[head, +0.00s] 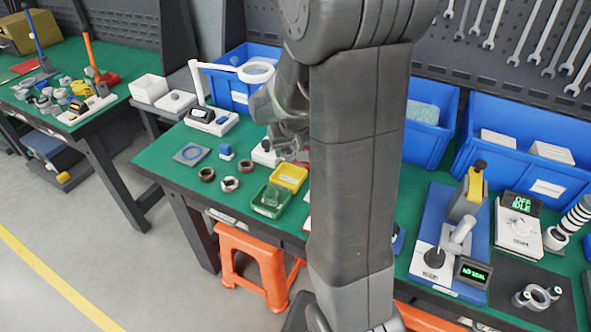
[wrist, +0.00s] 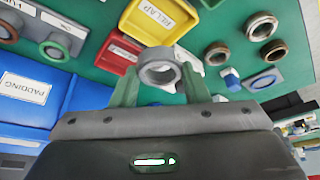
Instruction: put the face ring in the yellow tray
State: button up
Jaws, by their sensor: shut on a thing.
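In the wrist view my gripper (wrist: 162,90) is shut on a grey ring, the face ring (wrist: 158,70), held between its two fingers with its hole showing. The yellow tray (wrist: 139,22), with a white "RELAP" label, is just beyond the ring at the top of the picture; its inside is only partly in view. In the head view the yellow tray (head: 289,178) sits on the green bench top behind a green tray. My arm hides most of the gripper there, and the held ring cannot be made out.
A red tray (wrist: 117,54) lies beside the yellow one. The green tray (head: 268,204) is at the bench's front edge. Several loose rings (head: 229,184) and a blue ring on a grey pad (head: 191,154) lie to the left. A magnifier lamp (head: 256,72) and blue bins (head: 243,62) stand behind.

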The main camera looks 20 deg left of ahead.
aim_at(288, 178)
notch_tip(288, 178, down, 9)
dwell(0.4)
jog(key=shift+f+b, duration=0.15)
jog(key=shift+b, duration=0.15)
jog(key=o, duration=0.5)
jog(key=shift+f, duration=0.1)
jog(key=shift+o, duration=1.1)
jog(key=shift+s+r, duration=0.1)
jog(key=shift+r, duration=0.4)
jog(key=v, duration=1.1)
jog(key=shift+r+p, duration=0.2)
jog(key=shift+p, duration=0.25)
